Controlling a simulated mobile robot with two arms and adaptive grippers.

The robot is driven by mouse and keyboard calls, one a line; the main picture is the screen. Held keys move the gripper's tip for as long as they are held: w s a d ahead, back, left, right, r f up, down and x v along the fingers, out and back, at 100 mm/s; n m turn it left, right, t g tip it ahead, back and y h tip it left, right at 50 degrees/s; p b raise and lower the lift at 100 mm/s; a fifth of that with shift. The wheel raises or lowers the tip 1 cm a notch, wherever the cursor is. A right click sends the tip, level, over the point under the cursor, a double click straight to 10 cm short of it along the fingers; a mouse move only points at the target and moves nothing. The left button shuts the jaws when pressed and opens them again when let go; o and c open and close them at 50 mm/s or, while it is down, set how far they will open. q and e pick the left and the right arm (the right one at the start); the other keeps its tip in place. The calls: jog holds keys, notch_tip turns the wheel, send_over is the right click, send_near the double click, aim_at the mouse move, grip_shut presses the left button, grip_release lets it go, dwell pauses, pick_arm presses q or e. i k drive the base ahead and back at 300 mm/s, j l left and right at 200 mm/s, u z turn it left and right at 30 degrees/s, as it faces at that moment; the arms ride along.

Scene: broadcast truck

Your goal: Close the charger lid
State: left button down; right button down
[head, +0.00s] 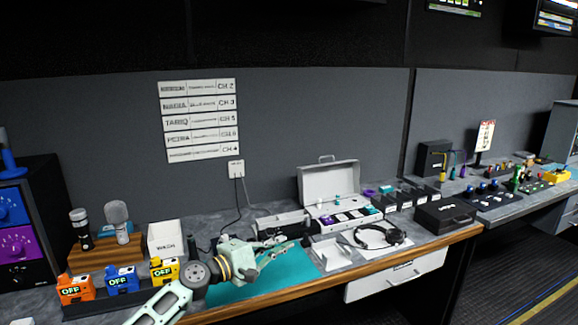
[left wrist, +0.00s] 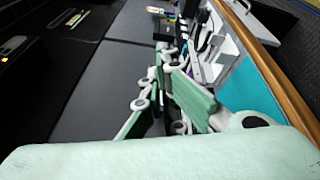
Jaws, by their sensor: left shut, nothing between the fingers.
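A grey box with a raised light panel (head: 284,222), which looks like the charger with its lid up, stands at the back of the counter near the wall cable. Its inside is hard to make out. My left gripper (head: 296,245) is just in front of it, over the teal mat (head: 262,283), pointing right with its fingers together and empty. I cannot tell whether it touches the box. In the left wrist view, the fingers (left wrist: 168,88) cover most of what lies ahead. My right gripper is in neither view.
An open white case (head: 331,182) stands behind, lid up. A white stand (head: 328,253) and a headset (head: 379,236) are right of my gripper. Orange, blue and yellow OFF boxes (head: 121,280) and microphones (head: 117,220) are left. The teal mat's front is clear.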

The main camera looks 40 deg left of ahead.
aim_at(324, 182)
jog(key=i+j, duration=0.45)
jog(key=j, duration=0.15)
jog(key=i+j, duration=0.95)
jog(key=j, duration=0.2)
